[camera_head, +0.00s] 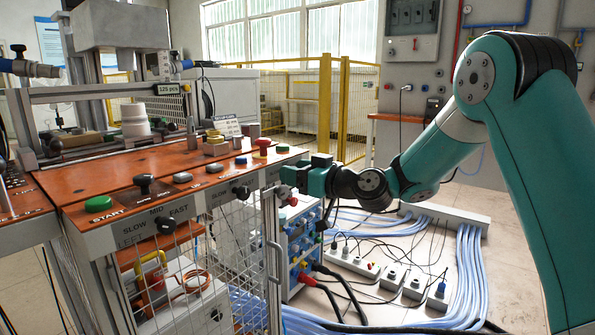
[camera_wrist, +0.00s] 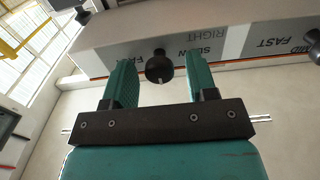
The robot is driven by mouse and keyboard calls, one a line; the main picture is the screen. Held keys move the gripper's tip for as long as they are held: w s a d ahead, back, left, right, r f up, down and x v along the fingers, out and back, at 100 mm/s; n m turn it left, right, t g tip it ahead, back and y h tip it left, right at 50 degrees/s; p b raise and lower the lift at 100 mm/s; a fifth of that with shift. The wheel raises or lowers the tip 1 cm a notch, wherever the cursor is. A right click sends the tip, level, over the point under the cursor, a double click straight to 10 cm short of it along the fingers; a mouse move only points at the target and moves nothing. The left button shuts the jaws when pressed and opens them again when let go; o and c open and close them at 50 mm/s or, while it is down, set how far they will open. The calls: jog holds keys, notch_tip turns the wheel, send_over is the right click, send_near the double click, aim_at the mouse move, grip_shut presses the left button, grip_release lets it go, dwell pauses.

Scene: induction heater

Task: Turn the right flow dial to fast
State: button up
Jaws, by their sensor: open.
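The right flow dial (camera_wrist: 160,68) is a round black knob on the grey front strip of the bench. In the wrist view it shows between the two teal fingers, near the upside-down words SLOW and RIGHT. My gripper (camera_wrist: 159,62) is open, with a finger on each side of the knob and a visible gap to each. I cannot tell how deep the fingers reach or where the dial points. In the head view my gripper (camera_head: 292,180) is at the right end of the front strip and hides much of this dial.
A neighbouring dial (camera_head: 241,192) is just left of my gripper, and the left dial (camera_head: 165,223) is further along. A green start button (camera_head: 98,204) and a red-topped knob (camera_head: 263,146) are on the orange bench top. Power strips (camera_head: 355,262) and cables lie below.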

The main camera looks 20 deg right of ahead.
jog(key=c, duration=0.9)
jog(key=shift+m, duration=0.3)
jog(key=shift+w+d+m+p, duration=0.1)
jog(key=shift+m+p, duration=0.85)
jog(key=shift+m, duration=1.9)
jog(key=shift+d+m+p, duration=0.1)
jog(key=shift+m+p, duration=0.85)
jog(key=shift+m, duration=1.9)
